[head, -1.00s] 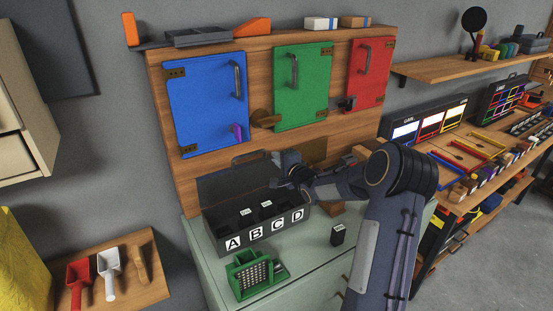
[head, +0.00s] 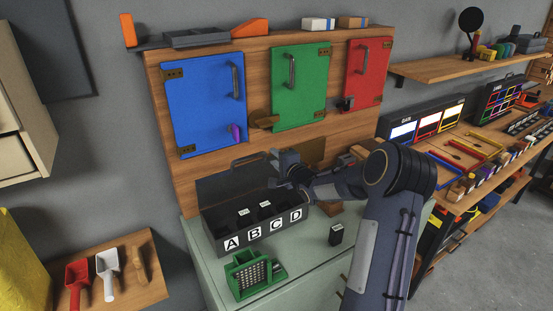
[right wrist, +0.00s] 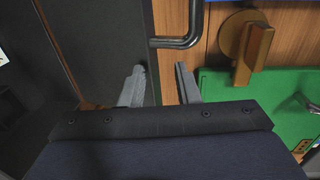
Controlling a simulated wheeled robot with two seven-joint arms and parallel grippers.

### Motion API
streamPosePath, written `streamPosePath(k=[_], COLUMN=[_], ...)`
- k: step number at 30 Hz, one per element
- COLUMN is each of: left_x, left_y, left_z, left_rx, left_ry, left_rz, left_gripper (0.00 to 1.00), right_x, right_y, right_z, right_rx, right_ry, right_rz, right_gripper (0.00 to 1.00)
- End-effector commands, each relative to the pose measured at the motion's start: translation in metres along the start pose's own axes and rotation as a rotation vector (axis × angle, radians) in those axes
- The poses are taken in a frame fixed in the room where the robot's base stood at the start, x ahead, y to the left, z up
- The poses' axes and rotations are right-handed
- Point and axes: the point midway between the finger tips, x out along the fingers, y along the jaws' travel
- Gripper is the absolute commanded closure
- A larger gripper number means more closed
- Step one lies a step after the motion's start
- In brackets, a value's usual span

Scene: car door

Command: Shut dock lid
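The dock is a black box (head: 222,243) with compartments marked A, B, C and D, on the pale green cabinet. Its dark lid (head: 228,183) stands raised at the back against the wooden panel, with a bar handle (head: 250,158) on its top edge. Two small blocks with white labels show inside the dock. My right gripper (head: 274,168) is at the lid's right end. In the right wrist view the gripper (right wrist: 163,84) is open, its fingers close to the dark lid (right wrist: 110,45) and below its handle (right wrist: 182,41). Contact is unclear. My left gripper is out of view.
A black block (head: 336,235) and a green holder (head: 250,275) stand on the cabinet top (head: 300,250). Blue (head: 205,105), green (head: 300,88) and red (head: 368,75) doors are shut above. A wooden latch (head: 264,122) juts out between the blue and green doors.

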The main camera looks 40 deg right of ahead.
Motion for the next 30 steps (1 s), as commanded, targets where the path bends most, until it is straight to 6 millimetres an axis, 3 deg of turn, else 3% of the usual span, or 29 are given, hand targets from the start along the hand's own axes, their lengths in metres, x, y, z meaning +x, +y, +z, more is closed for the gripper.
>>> streamPosePath(k=[30], left_x=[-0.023], left_y=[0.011], left_z=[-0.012], left_rx=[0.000], left_ry=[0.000], left_rz=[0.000], left_gripper=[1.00], right_x=[-0.091], right_y=[-0.021], right_z=[0.000], right_rx=[-0.001], right_ry=[0.000], right_rz=[0.000], right_gripper=[0.71])
